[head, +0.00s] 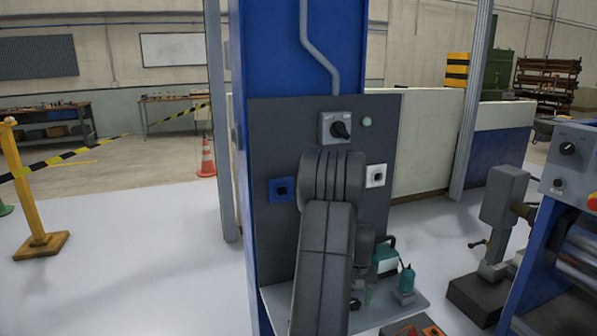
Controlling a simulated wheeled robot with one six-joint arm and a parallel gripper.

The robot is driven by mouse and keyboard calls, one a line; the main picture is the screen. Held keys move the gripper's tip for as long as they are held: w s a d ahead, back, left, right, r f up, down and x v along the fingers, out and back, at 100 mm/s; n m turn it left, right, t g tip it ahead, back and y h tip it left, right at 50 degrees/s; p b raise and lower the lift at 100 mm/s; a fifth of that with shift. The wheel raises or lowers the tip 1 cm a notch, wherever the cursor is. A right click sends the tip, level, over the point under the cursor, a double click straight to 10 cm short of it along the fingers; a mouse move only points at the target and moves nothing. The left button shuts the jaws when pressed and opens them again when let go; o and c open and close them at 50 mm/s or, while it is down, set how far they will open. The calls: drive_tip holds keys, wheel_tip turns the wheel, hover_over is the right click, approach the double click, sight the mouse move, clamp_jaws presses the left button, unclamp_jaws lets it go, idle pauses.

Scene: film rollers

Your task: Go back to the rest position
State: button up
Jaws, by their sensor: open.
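My arm (325,250) rises through the lower middle of the head view, its dark grey links bent over in front of the grey panel. A further part of my arm shows just right of the big link, above a small shelf. My gripper cannot be made out; the arm's own links cover the space where it may be. I see nothing held.
A grey panel (265,130) on a blue column carries a rotary switch (337,128) and sockets. Below it a shelf (415,311) holds a green-and-white device (385,262) and a teal bottle (407,279). A blue-framed machine (535,255) stands right. Open floor (130,270) lies left.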

drive_tip(key=m+p, duration=0.1)
drive_tip(key=m, duration=0.6)
drive_tip(key=shift+p, duration=0.4)
drive_tip(key=m+p, duration=0.2)
drive_tip(key=m, duration=0.4)
drive_tip(key=shift+m, duration=0.3)
